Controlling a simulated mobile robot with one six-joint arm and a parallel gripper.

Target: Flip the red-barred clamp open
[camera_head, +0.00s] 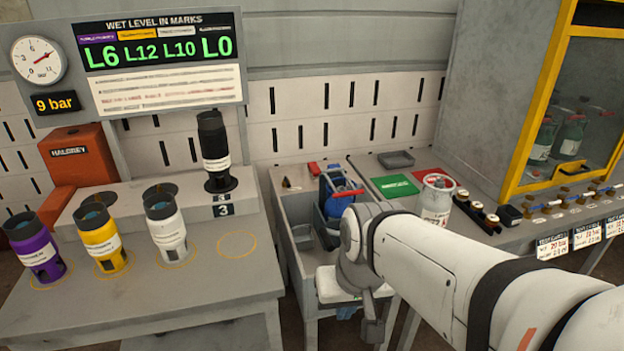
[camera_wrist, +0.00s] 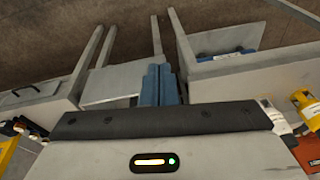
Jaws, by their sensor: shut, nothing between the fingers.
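A blue and dark fixture (camera_head: 333,182) with a thin red bar across it stands in the grey bench bay in the middle of the head view. It looks like the red-barred clamp, but it is too small to tell whether it is open or shut. The clamp is not clearly seen in the wrist view. My gripper (camera_wrist: 160,72) shows two blue fingers side by side, closed together and empty, in the wrist view. They point over a pale surface, apart from the fixture. In the head view my white arm covers the bench area in front of the fixture.
Purple (camera_head: 35,247), yellow (camera_head: 101,238) and white (camera_head: 167,226) cylinders stand on the left bench; a black cylinder (camera_head: 212,150) stands on the raised step. A yellow-framed cabinet (camera_head: 570,110) is at right.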

